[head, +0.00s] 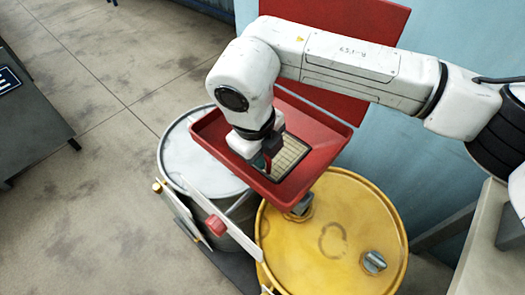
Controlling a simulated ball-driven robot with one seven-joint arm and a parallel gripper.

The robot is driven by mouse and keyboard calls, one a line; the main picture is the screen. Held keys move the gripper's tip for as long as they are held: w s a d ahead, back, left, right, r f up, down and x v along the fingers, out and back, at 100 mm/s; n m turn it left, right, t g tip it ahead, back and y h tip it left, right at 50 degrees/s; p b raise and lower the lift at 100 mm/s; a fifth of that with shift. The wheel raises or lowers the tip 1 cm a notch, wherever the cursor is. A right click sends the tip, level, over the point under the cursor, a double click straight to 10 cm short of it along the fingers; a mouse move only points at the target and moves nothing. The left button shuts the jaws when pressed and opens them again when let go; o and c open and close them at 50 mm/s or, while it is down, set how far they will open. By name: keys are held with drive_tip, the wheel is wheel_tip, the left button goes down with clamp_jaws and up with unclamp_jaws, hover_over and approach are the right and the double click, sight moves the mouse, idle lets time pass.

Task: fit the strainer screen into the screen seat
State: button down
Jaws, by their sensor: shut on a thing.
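The strainer screen (291,155) is a pale, gridded panel with a dark frame, low inside the red tray-shaped funnel (315,187). My gripper (262,167) points down into the funnel and is shut on the screen's left side. The fingertips are small and partly hidden by the wrist. The screen seat is covered by the screen and my gripper. I cannot tell whether the screen lies flush in the seat or sits a little above it.
The funnel is above a yellow drum (333,243) with metal bungs. A grey-white drum (188,155) stands left, with a red-handled bar (215,225) in front. A red panel (340,50) is upright behind, near a blue wall (425,135). Open floor (105,85) lies left.

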drive_tip(key=shift+f+b, duration=0.3)
drive_tip(key=shift+f, duration=0.15)
drive_tip(key=c, duration=1.1)
unclamp_jaws()
drive_tip(key=shift+o, duration=0.2)
drive_tip(key=shift+s+r, duration=0.1)
drive_tip(key=shift+r+p, duration=0.3)
drive_tip(key=shift+p, duration=0.15)
wheel_tip(320, 180, up, 12)
drive_tip(key=s+a, duration=0.1)
drive_tip(key=shift+s+a+r, duration=0.15)
drive_tip(key=shift+s, duration=0.15)
